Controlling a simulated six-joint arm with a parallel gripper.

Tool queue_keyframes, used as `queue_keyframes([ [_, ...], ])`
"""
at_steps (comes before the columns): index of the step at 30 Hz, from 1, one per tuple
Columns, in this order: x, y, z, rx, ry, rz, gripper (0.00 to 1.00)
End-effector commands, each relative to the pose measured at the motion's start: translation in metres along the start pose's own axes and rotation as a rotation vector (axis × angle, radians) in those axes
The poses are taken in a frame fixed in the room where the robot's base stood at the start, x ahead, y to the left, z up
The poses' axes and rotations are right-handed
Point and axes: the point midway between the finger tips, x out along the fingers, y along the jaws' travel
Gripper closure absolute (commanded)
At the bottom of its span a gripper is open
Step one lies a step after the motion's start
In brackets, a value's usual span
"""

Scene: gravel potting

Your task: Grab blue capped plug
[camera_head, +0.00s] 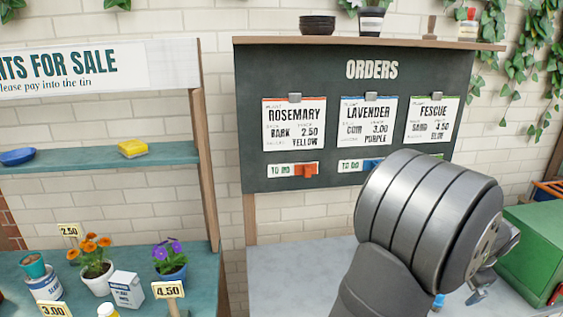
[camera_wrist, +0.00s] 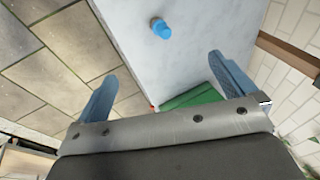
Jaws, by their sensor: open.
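The blue capped plug (camera_wrist: 162,29) stands on the grey bench top in the wrist view, near the top centre. In the head view, a small blue piece (camera_head: 438,300) shows beside my arm at the bottom, and it looks like the same plug. My gripper (camera_wrist: 161,66) is open and empty, with its two blue fingers spread wide. The plug lies beyond the fingertips, roughly in line with the gap between them, and is not touched. In the head view my wrist hides most of the gripper.
The grey bench (camera_head: 300,275) has bare room left of my arm. A green box (camera_head: 535,240) stands at the right. The orders board (camera_head: 250,130) rises behind the bench. A teal sales shelf (camera_head: 215,290) with potted flowers and price signs stands at the left.

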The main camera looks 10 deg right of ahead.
Motion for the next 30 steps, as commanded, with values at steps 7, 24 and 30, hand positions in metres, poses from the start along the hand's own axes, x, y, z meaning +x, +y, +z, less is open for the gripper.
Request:
queue_keyframes([
  [7,0.0002,-0.0002,0.0,0.0,0.0,0.0,0.0],
  [24,0.0002,-0.0002,-0.0001,0.0,0.0,0.0,0.45],
  [30,0.0014,-0.0014,0.0015,-0.015,0.003,0.008,0.45],
])
